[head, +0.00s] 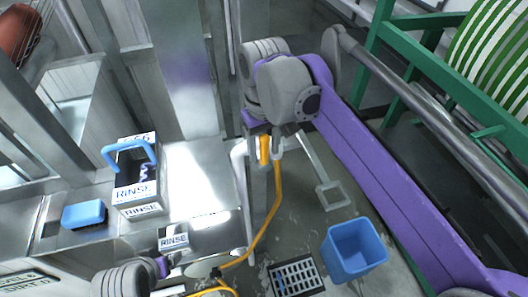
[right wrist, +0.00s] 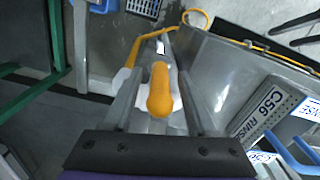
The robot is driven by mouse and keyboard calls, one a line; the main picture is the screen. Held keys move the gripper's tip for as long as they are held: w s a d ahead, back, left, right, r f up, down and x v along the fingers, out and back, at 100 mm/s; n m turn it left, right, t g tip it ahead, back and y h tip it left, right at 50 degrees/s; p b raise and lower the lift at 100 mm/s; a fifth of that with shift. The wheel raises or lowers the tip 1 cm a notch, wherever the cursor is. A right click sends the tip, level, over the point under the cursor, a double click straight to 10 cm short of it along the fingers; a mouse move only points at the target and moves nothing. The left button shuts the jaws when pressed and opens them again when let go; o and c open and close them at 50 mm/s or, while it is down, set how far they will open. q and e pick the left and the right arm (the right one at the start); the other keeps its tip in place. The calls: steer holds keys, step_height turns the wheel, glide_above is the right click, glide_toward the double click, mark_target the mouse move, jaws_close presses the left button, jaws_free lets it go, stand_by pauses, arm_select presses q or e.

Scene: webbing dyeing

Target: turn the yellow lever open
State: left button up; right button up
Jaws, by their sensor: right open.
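The yellow lever (head: 264,152) is a rounded handle at the top of the yellow hose, in the upper middle of the head view. It also shows in the middle of the right wrist view (right wrist: 160,92). My right gripper (head: 266,141) is open, with one grey finger on each side of the lever. In the right wrist view gaps show between the lever and both fingers (right wrist: 158,85). The lever's base is partly hidden behind its rounded end. Only a link of my left arm shows at the lower left of the head view; its gripper is not seen.
A yellow hose (head: 268,217) runs down to the floor. A blue bin (head: 354,250) and a floor grate (head: 297,277) lie below. A RINSE box (head: 140,197) and blue block (head: 84,214) stand on the metal counter at left. A green frame (head: 440,66) stands at right.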

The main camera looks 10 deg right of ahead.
steer(key=shift+f, duration=0.7)
jaws_close()
stand_by(1.0)
